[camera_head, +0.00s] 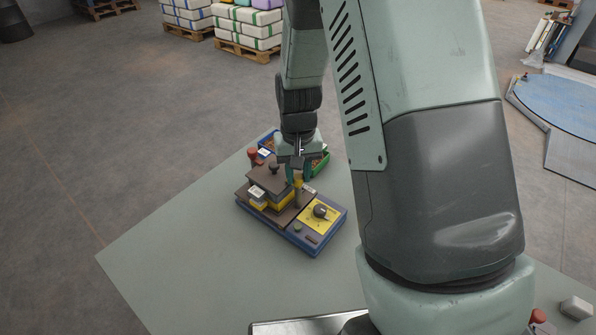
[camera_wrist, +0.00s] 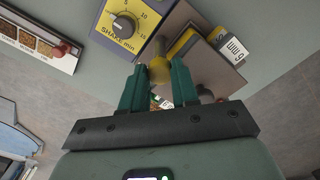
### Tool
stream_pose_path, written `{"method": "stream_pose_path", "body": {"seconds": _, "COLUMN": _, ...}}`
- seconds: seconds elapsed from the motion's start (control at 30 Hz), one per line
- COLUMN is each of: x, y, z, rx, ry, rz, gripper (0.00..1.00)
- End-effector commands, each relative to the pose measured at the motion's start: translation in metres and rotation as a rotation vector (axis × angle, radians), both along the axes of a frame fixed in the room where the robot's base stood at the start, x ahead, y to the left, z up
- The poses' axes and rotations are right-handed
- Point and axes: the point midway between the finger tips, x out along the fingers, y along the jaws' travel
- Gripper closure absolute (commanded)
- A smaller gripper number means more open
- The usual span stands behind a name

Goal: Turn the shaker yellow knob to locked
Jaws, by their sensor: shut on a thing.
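The shaker shows in the head view as a blue base (camera_head: 325,238) with a yellow dial panel (camera_head: 331,213) and a brown top plate (camera_head: 262,176). The yellow knob (camera_head: 298,184) stands beside the plate, on a post. My gripper (camera_head: 297,178) points down over the shaker and is shut on the yellow knob. In the wrist view the yellow knob (camera_wrist: 158,72) sits between the two green fingers of my gripper (camera_wrist: 158,88). The fingers hide part of the knob, and I cannot read any lock mark.
A black dial (camera_wrist: 124,24) marked "SHAKE min" is close to the knob. A sample strip (camera_wrist: 34,41) with a red knob shows in the wrist view. The pale table (camera_head: 180,255) is clear to the left.

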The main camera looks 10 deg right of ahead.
Motion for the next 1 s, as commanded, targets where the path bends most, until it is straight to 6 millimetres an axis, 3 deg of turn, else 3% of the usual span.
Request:
{"method": "stream_pose_path", "body": {"seconds": 0.67, "x": -0.0005, "y": -0.0003, "z": 0.0001, "rx": 0.000, "ry": 0.002, "rz": -0.060, "gripper": 1.00}}
{"method": "stream_pose_path", "body": {"seconds": 0.7, "x": -0.0005, "y": -0.0003, "z": 0.0001, "rx": 0.000, "ry": 0.002, "rz": -0.060, "gripper": 0.66}}
{"method": "stream_pose_path", "body": {"seconds": 0.83, "x": -0.0004, "y": -0.0003, "z": 0.0001, "rx": 0.000, "ry": 0.001, "rz": -0.059, "gripper": 0.46}}
{"method": "stream_pose_path", "body": {"seconds": 1.0, "x": -0.0002, "y": -0.0001, "z": 0.0000, "rx": 0.000, "ry": 0.001, "rz": -0.058, "gripper": 0.45}}
